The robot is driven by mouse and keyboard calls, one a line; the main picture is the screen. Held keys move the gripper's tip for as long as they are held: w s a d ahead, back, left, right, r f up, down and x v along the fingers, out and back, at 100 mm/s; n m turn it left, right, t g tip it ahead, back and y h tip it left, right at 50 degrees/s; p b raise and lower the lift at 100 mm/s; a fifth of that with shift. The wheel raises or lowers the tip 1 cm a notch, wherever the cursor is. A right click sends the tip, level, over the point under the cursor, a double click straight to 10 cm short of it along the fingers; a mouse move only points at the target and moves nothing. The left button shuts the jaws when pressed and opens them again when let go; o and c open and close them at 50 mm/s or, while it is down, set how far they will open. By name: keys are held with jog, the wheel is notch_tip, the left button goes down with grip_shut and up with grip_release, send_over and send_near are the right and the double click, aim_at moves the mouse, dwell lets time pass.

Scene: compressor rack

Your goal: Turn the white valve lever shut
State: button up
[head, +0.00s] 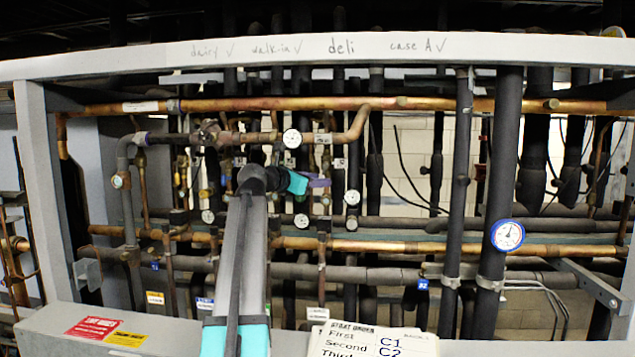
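My arm rises from the bottom centre, and my gripper (312,183), with teal and purple parts, points right among the pipes left of centre. It is small and seen from behind, so I cannot tell whether its fingers are open or touch anything. I cannot make out a white valve lever for certain; the gripper and arm cover part of the piping there. White round dials or caps show nearby: one above the gripper (292,138), one to its lower right (352,197) and one below it (301,220).
A grey frame with a handwritten top beam (420,49) surrounds the rack. Copper pipes (440,248) and dark insulated pipes (457,190) crowd it. A blue-rimmed gauge (507,235) is at right. A handwritten card (372,340) and a red label (90,327) are at the bottom.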

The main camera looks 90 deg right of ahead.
jog(key=shift+s, duration=0.1)
jog(key=b+v, duration=0.4)
jog(key=v, duration=0.9)
jog(key=shift+w+a+b, duration=0.2)
jog(key=shift+a+b, duration=0.1)
jog(key=shift+b, duration=0.1)
